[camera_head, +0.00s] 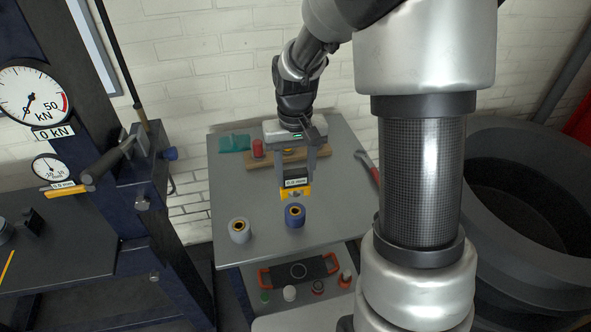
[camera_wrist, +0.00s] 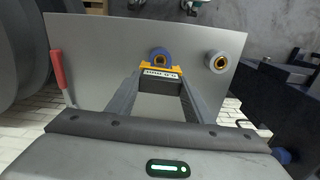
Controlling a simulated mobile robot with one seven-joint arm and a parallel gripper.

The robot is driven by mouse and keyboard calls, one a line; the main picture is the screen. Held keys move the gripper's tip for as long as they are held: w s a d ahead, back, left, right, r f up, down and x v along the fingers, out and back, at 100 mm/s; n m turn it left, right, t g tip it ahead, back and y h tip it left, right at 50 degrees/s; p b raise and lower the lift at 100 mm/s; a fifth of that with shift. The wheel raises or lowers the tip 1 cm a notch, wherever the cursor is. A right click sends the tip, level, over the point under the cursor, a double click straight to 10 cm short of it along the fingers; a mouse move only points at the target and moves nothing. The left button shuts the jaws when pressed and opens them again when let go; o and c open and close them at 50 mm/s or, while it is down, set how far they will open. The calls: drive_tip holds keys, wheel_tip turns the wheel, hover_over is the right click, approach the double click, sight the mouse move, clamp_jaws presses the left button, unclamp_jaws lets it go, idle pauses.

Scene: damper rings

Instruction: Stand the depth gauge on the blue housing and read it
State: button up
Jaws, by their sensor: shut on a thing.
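The depth gauge (camera_head: 296,190) has a yellow foot and a dark body with a small display, whose digits are too small to read surely. My gripper (camera_head: 296,179) is shut on it and holds it upright, just behind the blue housing in the head view. The blue housing (camera_head: 295,215) is a short cylinder with a brass-coloured ring in its bore, standing on the grey table. A gap shows between foot and housing there. In the wrist view the gauge (camera_wrist: 161,71) overlaps the near edge of the blue housing (camera_wrist: 161,56), so its height above the table is unclear.
A white-grey housing (camera_head: 240,230) stands left of the blue one. Behind are a wooden block (camera_head: 268,160), a red knob-like piece (camera_head: 258,148) and a teal item (camera_head: 234,143). A red-handled tool (camera_head: 374,173) lies at the right edge. A press with dials (camera_head: 35,93) stands left.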

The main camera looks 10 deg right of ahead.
sight(295, 188)
drive_tip(key=shift+f, duration=0.1)
idle(0.3)
drive_tip(key=shift+f+b, duration=1.7)
drive_tip(key=shift+f, duration=0.55)
drive_tip(key=shift+w+r, duration=0.1)
drive_tip(key=w+r, duration=0.1)
drive_tip(key=w, duration=0.1)
drive_tip(key=shift+w+r+n, duration=0.3)
drive_tip(key=shift+w+r, duration=0.05)
drive_tip(key=shift+r, duration=0.05)
drive_tip(key=shift+s+f+b, duration=0.4)
drive_tip(key=shift+s+f, duration=0.85)
drive_tip(key=shift+s, duration=0.2)
drive_tip(key=shift+f, duration=0.1)
